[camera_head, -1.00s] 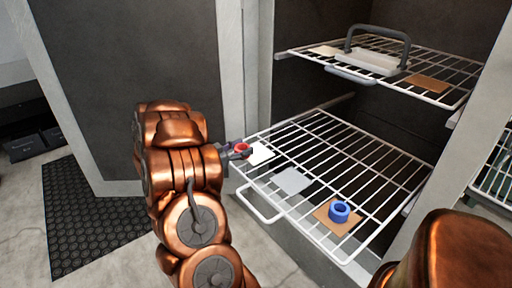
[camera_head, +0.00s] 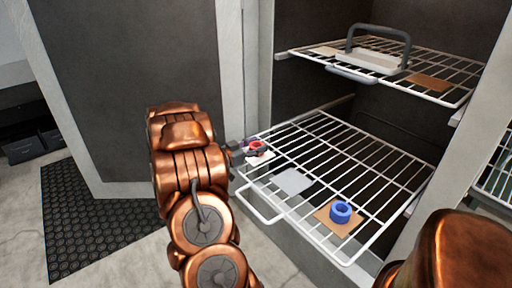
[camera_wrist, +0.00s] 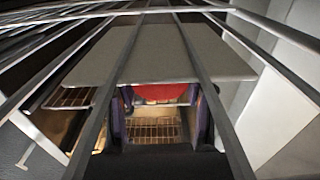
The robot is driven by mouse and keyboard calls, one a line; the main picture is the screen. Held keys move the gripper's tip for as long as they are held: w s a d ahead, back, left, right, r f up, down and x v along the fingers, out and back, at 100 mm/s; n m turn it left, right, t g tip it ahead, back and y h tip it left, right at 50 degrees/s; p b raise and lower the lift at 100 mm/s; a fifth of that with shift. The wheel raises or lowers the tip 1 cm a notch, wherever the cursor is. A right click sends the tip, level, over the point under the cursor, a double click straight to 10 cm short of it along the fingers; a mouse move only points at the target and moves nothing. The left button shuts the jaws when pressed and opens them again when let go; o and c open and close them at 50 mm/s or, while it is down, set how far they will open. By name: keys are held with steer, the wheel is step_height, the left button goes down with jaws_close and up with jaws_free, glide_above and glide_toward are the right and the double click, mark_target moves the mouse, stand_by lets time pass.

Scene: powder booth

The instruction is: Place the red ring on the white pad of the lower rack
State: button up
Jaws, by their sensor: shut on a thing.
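The red ring (camera_head: 257,145) is held in my gripper (camera_head: 250,149) at the left side of the lower rack (camera_head: 345,145). In the head view it overlaps the white pad (camera_head: 260,159), hiding part of it; I cannot tell if they touch. In the wrist view my gripper (camera_wrist: 158,115) has dark fingers on either side of the red ring (camera_wrist: 165,93).
A grey pad (camera_head: 291,181) lies farther right on the lower rack. A blue ring (camera_head: 341,211) sits on a tan pad (camera_head: 335,226) near the front. The upper rack (camera_head: 445,65) carries a handled white tray (camera_head: 372,62) and a brown pad (camera_head: 429,82). Most back wires are bare.

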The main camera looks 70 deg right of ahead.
steer(key=shift+f, duration=0.2)
steer(key=o, duration=1.2)
steer(key=shift+o, duration=0.2)
steer(key=shift+r, duration=0.1)
